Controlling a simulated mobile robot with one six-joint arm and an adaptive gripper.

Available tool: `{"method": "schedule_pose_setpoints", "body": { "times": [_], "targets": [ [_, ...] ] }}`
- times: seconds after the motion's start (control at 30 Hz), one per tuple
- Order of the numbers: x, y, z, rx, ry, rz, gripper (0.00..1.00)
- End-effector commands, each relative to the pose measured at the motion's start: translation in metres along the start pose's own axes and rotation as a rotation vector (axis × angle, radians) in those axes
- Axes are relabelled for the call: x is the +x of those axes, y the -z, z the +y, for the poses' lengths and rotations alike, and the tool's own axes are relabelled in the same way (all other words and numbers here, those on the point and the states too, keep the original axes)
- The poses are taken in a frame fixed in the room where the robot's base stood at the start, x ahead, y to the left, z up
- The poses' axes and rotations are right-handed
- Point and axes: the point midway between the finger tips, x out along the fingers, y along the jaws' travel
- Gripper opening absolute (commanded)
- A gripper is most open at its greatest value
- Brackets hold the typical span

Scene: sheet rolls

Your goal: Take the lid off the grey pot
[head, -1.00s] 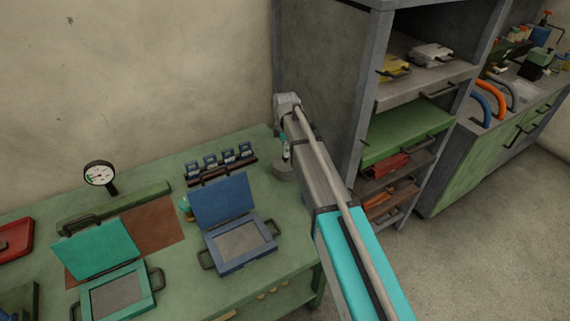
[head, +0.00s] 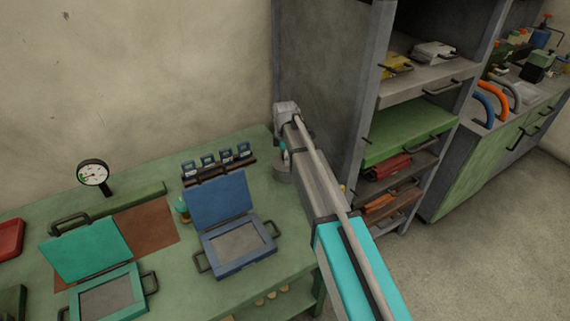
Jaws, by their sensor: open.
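The grey pot (head: 282,172) stands at the far right corner of the green table, close to the wall and the tall cabinet. My arm covers its right side. Whether its lid is seated cannot be made out. My gripper (head: 283,152) hangs down from the far end of my arm, right at the top of the pot. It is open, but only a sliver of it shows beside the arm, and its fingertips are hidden. Whether it touches the lid cannot be told.
A blue hinged press (head: 240,243) stands open left of the pot, with a rack of small blue-labelled items (head: 218,166) behind it. A teal press (head: 106,295) and a dial gauge (head: 93,174) are farther left. The grey cabinet (head: 325,90) rises close on the right.

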Motion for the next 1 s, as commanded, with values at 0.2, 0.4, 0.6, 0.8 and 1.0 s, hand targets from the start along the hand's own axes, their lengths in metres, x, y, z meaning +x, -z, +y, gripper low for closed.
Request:
{"method": "schedule_pose_setpoints", "body": {
  "times": [0.2, 0.4, 0.6, 0.8, 1.0],
  "targets": [
    [-0.0001, 0.0003, 0.0000, 0.000, 0.000, 0.000, 0.76],
    [0.0000, 0.0004, 0.0000, 0.000, 0.000, 0.000, 0.59],
    [0.0000, 0.0005, 0.0000, -0.001, 0.000, 0.000, 0.22],
    [0.0000, 0.0006, -0.0001, -0.001, 0.000, 0.000, 0.00],
    [-0.0001, 0.0006, -0.0001, -0.001, 0.000, 0.000, 0.00]
  ]
}}
